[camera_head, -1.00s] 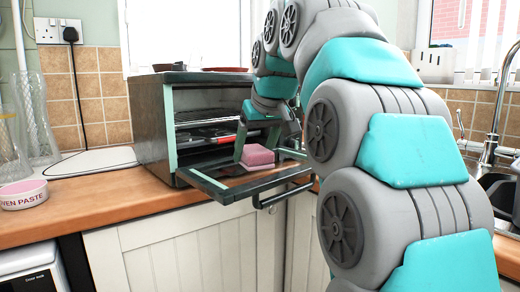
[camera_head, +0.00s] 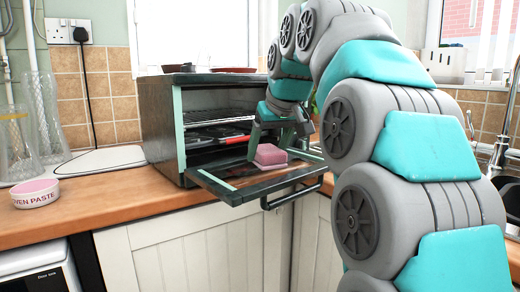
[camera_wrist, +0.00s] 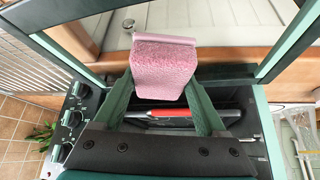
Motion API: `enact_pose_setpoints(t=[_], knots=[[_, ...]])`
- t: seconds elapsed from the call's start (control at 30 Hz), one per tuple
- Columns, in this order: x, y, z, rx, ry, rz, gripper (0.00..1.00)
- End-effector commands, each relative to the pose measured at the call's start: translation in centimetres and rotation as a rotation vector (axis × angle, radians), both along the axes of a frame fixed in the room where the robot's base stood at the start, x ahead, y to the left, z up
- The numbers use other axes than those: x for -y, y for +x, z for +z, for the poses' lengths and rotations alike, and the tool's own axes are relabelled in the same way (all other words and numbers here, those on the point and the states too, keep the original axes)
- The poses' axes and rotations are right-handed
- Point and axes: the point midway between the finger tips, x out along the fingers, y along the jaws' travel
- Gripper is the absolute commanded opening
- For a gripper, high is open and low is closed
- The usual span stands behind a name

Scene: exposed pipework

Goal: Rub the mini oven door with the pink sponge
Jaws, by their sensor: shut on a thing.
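The mini oven (camera_head: 165,120) stands on the wooden counter with its door (camera_head: 232,187) folded down, reaching past the counter's front edge. The pink sponge (camera_head: 270,155) is at the inner face of the open door, near its middle. My gripper (camera_head: 273,140) reaches down over the door and is shut on the sponge. In the wrist view the sponge (camera_wrist: 163,68) sits between the fingertips, over the door's glass and frame (camera_wrist: 228,75). I cannot tell whether its underside touches the glass.
A tub marked oven paste (camera_head: 35,194) stands on the counter at left, near glass vases (camera_head: 42,120). Small dishes (camera_head: 178,68) rest on the oven top. A tap and sink are at far right. Inside the oven are racks and a red item (camera_head: 236,140).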

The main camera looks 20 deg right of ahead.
Motion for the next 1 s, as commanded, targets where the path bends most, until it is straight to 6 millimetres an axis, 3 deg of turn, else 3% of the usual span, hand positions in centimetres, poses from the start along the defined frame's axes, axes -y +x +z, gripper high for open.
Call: enact_pose_setpoints(t=[0.63, 1.0], knots=[[3.5, 1.6, 0.2, 0.0, 0.001, -0.001, 0.13], [3.2, 1.4, -0.2, 0.0, 0.0, 0.001, 0.13]])
